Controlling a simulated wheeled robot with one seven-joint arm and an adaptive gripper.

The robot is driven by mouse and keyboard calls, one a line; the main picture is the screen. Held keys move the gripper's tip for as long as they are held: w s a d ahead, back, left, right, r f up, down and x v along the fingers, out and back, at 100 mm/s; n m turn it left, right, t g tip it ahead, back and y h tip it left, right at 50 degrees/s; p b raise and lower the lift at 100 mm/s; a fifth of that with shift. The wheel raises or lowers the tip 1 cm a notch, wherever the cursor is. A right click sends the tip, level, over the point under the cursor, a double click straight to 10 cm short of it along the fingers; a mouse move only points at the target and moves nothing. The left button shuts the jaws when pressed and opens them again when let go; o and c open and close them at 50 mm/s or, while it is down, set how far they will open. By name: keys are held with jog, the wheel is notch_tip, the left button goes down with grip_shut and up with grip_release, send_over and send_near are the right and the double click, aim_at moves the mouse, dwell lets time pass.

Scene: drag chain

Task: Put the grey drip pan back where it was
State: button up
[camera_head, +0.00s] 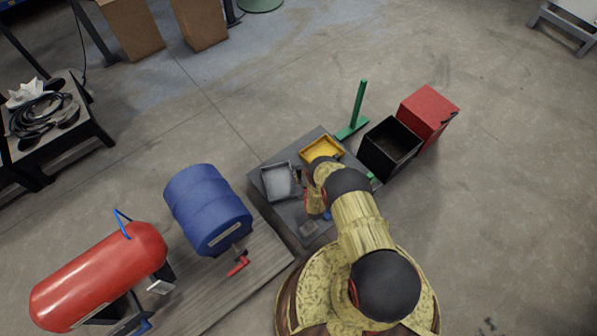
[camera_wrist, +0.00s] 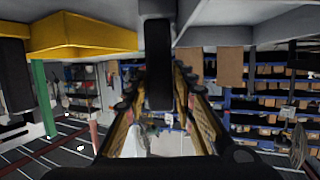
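The grey drip pan (camera_head: 280,182) is a shallow tray with a light rim. It lies on the left part of the dark low table (camera_head: 258,170) in the head view, left of my arm. A yellow pan (camera_head: 322,150) sits at the table's far side, partly covered by my arm; a yellow shape, probably this pan, crosses the top left of the wrist view (camera_wrist: 80,38). My gripper (camera_wrist: 160,78) shows two fingers around a dark upright bar in the wrist view. Whether they close on it is unclear. In the head view my arm hides the fingertips.
A black open bin (camera_head: 390,147) and a red box (camera_head: 428,112) stand right of the table. A green post (camera_head: 358,105) rises behind it. A blue drum (camera_head: 207,208) and a red tank (camera_head: 98,278) lie to the left.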

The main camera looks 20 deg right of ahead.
jog(key=o, duration=0.3)
